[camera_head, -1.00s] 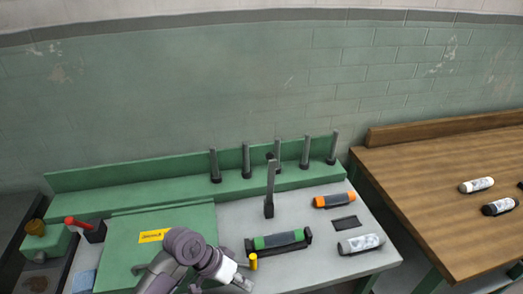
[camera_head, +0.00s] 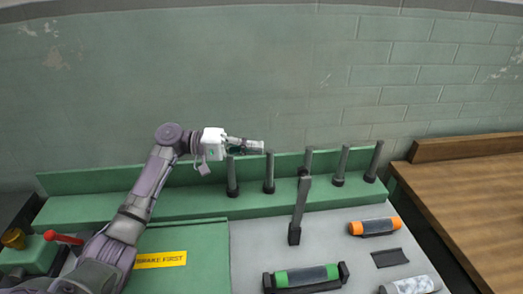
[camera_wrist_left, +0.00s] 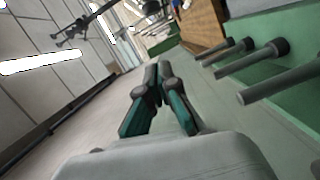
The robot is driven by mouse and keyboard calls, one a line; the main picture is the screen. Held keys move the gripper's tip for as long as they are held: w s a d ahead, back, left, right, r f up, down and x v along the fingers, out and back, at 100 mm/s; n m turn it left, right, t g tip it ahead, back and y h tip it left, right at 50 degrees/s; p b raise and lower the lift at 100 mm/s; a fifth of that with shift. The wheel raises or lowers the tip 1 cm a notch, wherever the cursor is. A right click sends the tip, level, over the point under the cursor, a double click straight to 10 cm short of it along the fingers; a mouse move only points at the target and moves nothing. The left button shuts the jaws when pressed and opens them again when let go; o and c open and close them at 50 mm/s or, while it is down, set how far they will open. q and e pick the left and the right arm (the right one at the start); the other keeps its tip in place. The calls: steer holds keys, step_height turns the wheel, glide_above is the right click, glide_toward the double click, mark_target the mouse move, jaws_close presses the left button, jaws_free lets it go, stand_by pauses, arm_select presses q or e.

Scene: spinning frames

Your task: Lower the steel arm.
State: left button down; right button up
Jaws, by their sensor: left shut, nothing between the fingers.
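The steel arm (camera_head: 300,209) is a flat grey bar standing nearly upright, leaning slightly, on a dark base on the grey bench top. Its upper end overlaps one back post in the picture. My left gripper (camera_head: 262,146) is raised to the left of the steel arm and higher in the picture, pointing right, near the tops of the left back posts. It is shut and empty; its fingers also show closed in the left wrist view (camera_wrist_left: 158,72). Whether it touches a post I cannot tell. My right gripper is not in view.
Several dark posts (camera_head: 269,173) stand along the green back ledge (camera_head: 70,208). A green roll (camera_head: 307,275) lies in a dark cradle; an orange-ended roll (camera_head: 375,227) lies to the right. A red lever (camera_head: 64,239) and yellow "brake first" label (camera_head: 160,260) are at left.

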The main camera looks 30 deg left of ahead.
arm_select(q)
steer(key=d+f+p, duration=0.1)
steer(key=d+p, duration=0.5)
steer(key=d, duration=0.3)
steer(key=shift+d+f, duration=0.15)
steer(key=shift+d, duration=0.2)
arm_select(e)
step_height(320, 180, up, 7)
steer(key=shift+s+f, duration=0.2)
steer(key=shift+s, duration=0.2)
